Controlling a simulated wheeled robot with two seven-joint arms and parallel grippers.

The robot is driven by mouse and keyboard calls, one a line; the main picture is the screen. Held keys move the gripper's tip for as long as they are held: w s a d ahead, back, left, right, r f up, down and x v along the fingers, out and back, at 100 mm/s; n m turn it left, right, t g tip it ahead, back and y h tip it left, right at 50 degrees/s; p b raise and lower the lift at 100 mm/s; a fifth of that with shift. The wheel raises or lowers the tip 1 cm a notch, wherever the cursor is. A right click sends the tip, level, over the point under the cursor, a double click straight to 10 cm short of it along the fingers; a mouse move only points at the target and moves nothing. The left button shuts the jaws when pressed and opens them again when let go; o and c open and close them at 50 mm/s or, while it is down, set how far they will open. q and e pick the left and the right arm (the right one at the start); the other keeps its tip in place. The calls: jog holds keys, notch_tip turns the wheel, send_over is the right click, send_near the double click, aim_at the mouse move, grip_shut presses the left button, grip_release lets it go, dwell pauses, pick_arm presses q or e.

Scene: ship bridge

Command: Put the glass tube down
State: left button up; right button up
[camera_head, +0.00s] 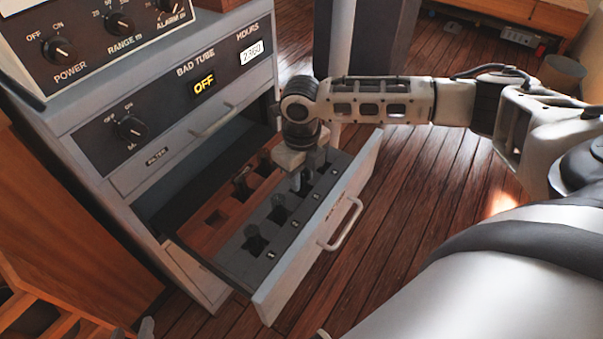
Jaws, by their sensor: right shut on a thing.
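My right gripper (302,176) reaches in from the right and points down over the open drawer (277,274). It is shut on the glass tube, which is mostly hidden by the fingers and hard to make out. The fingertips are at the grey socket row (262,228) in the drawer. I cannot tell whether the tube is inside a socket or just above it. Nearer sockets in this row look empty and dark.
Beside the grey row, a reddish-brown row (205,234) has several holes, some with small objects in them. The drawer has a handle (341,224) on its front. The cabinet (165,130) above shows "BAD TUBE OFF". Wooden floor (420,190) lies clear to the right.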

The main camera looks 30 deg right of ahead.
jog(key=shift+f, duration=0.1)
pick_arm(q)
jog(key=shift+f, duration=0.1)
pick_arm(e)
jog(key=o, duration=1)
notch_tip(320, 180, up, 11)
jog(key=shift+r+p, duration=0.2)
jog(key=shift+p, duration=0.7)
jog(key=shift+r, duration=0.5)
pick_arm(q)
jog(key=shift+s+r, duration=0.1)
jog(key=shift+r, duration=0.25)
